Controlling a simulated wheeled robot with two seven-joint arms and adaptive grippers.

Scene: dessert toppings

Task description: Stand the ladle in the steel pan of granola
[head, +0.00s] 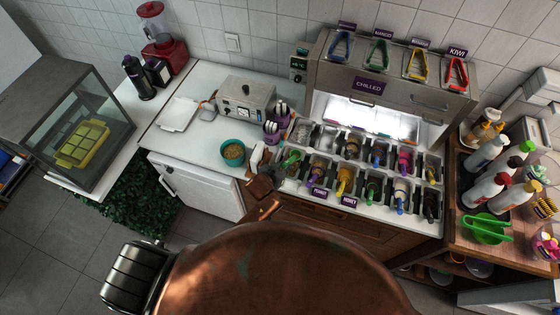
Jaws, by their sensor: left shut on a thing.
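My left gripper (277,173) is at the front left corner of the topping pans, small and partly hidden by my own copper-coloured arm parts. It appears shut on a ladle with a green handle (292,157), which slants over the front-left steel pan (289,170). I cannot tell whether the ladle's bowl is inside that pan or above it. Several steel pans stand in two rows, most with coloured handles in them. Which pan holds granola is too small to tell. My right gripper is not in view.
A teal bowl (233,152) with tan contents stands left of the pans. Purple holders (271,131) stand behind it, beside a steel appliance (245,98). A chilled cabinet (385,85) with several coloured tongs is behind the pans. Bottles (487,152) stand on the right. The left counter has free room.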

